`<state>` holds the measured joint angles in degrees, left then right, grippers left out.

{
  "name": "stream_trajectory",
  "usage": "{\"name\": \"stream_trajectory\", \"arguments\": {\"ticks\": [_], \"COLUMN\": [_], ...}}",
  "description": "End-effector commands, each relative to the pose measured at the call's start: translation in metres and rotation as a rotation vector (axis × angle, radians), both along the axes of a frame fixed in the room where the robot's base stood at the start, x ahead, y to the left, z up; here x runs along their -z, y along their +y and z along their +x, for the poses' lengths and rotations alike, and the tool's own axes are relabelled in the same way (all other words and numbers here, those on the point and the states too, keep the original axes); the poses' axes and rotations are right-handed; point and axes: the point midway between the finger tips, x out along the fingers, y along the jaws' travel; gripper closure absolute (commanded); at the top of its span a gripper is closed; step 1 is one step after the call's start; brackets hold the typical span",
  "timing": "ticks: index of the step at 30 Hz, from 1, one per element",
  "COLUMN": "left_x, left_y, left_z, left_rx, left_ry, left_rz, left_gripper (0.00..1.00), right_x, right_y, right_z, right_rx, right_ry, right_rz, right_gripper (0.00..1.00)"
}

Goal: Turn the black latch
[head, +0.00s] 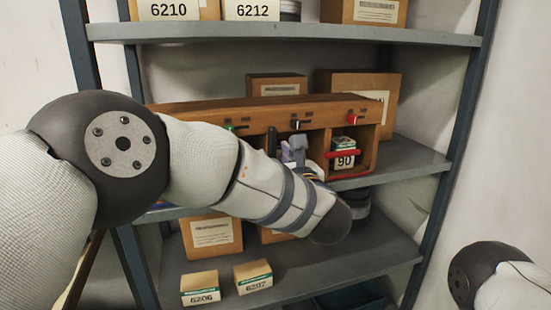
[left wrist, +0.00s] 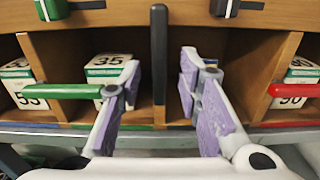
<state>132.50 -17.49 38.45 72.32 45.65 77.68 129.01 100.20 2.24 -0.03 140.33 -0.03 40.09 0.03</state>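The black latch (left wrist: 158,60) is a dark bar standing upright in front of a divider of the wooden rack; it also shows in the head view (head: 272,141). My left gripper (left wrist: 160,68) is open, its purple-padded fingers on either side of the latch with gaps between. It also shows in the head view (head: 294,152), partly hidden by my arm. The green latch (left wrist: 65,91) and red latch (left wrist: 296,89) lie level across their compartments. My right gripper is out of view.
A black knob (left wrist: 222,7) and a green knob (left wrist: 50,8) sit on the rack's upper rail. Boxes marked 35 (left wrist: 106,68) and 90 (head: 344,161) stand in compartments. Cardboard boxes (head: 357,92) stand behind the rack, and grey shelves (head: 300,32) lie above and below.

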Motion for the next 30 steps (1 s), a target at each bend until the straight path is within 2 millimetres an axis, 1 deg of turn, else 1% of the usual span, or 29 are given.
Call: {"name": "stream_trajectory", "arguments": {"ticks": [5, 6, 8, 9, 10, 21, 26, 30], "left_x": [-0.0012, -0.0013, -0.0012, -0.0012, -0.0011, -0.0011, -0.0011, -0.001], "left_y": [0.0001, 0.0002, 0.0001, 0.0001, 0.0001, -0.0005, -0.0019, -0.0041], "left_z": [0.0002, 0.0002, 0.0001, 0.0, 0.0, -0.0002, 0.0002, 0.0008], "left_rx": [0.0, 0.0, 0.0, 0.0, 0.0, 0.0, 0.0, -0.001], "left_ry": [-0.001, -0.001, -0.001, -0.001, -0.001, 0.005, 0.027, 0.056], "left_rz": [0.0, 0.0, 0.0, 0.0, 0.0, 0.017, 0.082, 0.172], "left_gripper": [0.68, 0.71, 0.84, 0.93, 1.0, 1.0, 1.0, 1.0], "right_x": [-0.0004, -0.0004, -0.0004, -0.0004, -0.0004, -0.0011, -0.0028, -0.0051], "right_y": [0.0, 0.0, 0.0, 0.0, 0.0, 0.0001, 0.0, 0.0], "right_z": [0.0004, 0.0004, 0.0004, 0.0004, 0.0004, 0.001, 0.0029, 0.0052], "right_rx": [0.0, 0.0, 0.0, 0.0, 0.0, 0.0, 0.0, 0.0], "right_ry": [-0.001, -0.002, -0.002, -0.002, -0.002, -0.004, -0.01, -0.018], "right_rz": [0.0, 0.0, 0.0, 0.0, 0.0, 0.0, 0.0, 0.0], "right_gripper": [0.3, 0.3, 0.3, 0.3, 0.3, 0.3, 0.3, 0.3]}}
